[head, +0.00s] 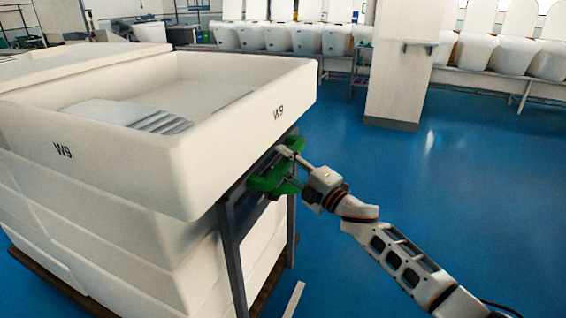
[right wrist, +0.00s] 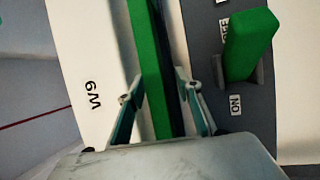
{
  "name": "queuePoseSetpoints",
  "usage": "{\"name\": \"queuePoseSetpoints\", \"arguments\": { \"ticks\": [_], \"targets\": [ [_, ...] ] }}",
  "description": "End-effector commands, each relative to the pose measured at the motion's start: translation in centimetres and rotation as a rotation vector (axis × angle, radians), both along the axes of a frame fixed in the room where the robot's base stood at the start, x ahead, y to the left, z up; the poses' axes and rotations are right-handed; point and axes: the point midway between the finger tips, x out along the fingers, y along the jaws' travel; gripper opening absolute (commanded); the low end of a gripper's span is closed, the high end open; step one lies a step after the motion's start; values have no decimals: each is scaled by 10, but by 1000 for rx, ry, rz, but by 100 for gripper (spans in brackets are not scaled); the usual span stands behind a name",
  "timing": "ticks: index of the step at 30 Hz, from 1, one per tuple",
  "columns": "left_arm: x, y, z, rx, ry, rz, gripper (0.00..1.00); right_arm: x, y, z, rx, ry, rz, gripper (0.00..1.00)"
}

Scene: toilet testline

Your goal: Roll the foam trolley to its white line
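The foam trolley (head: 228,245) stands at left, a dark metal frame carrying stacked white tubs marked W9. Its green push handle (head: 272,178) is on the end facing right. My right gripper (head: 285,165) is at this handle. A green lever (right wrist: 250,42) stands beside the bar on a dark plate with small labels, one reading ON. A short white line (head: 294,299) lies on the blue floor near the trolley's foot. My left gripper is not in view.
Open blue floor (head: 480,190) spreads to the right of the trolley. A white pillar (head: 397,70) stands beyond it. Benches with rows of white toilets (head: 335,40) run along the back.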

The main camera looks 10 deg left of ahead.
Motion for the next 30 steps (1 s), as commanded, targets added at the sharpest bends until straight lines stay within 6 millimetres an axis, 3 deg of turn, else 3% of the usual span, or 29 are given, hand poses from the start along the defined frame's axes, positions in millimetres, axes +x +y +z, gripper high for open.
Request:
{"name": "queuePoseSetpoints", "arguments": {
  "ticks": [8,21,30],
  "targets": [
    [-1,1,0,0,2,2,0,-8,-14,-3,-2,-2,-3,34],
    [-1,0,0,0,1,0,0,-58,-72,-17,-1,0,1,34],
    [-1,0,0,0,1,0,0,-74,-91,-21,1,1,1,34]
  ]
}}
